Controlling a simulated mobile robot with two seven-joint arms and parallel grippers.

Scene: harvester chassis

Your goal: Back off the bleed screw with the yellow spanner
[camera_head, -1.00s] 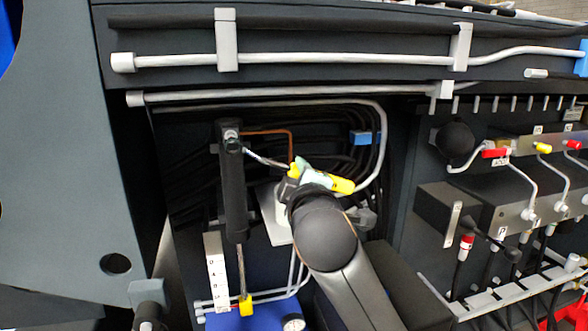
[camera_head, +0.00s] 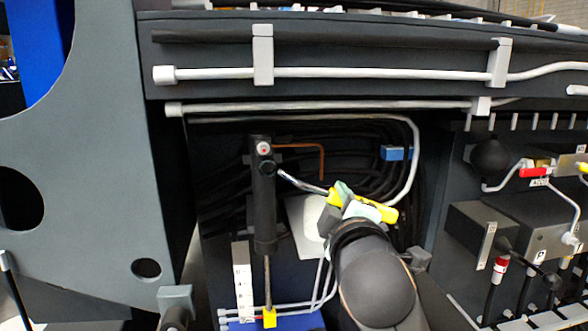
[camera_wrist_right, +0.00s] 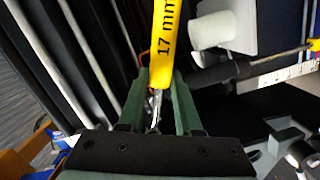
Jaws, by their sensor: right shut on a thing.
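The yellow spanner (camera_head: 376,210) has a yellow grip and a bare silver shaft that slopes up and left. My right gripper (camera_head: 341,203) is shut on its grip, and in the right wrist view the yellow grip marked "17 mm" (camera_wrist_right: 163,45) passes between the green fingers (camera_wrist_right: 157,105). The shaft's far end meets the upper part of a black upright cylinder (camera_head: 264,205), at a dark round part just below a small red-centred fitting (camera_head: 264,149). I cannot make out the bleed screw itself or whether the spanner's jaw sits on it. My left gripper is not in view.
Grey pipes (camera_head: 330,73) run across above the recess. Black hoses and a blue clip (camera_head: 394,153) lie behind the spanner. A large grey plate (camera_head: 90,150) closes the left side.

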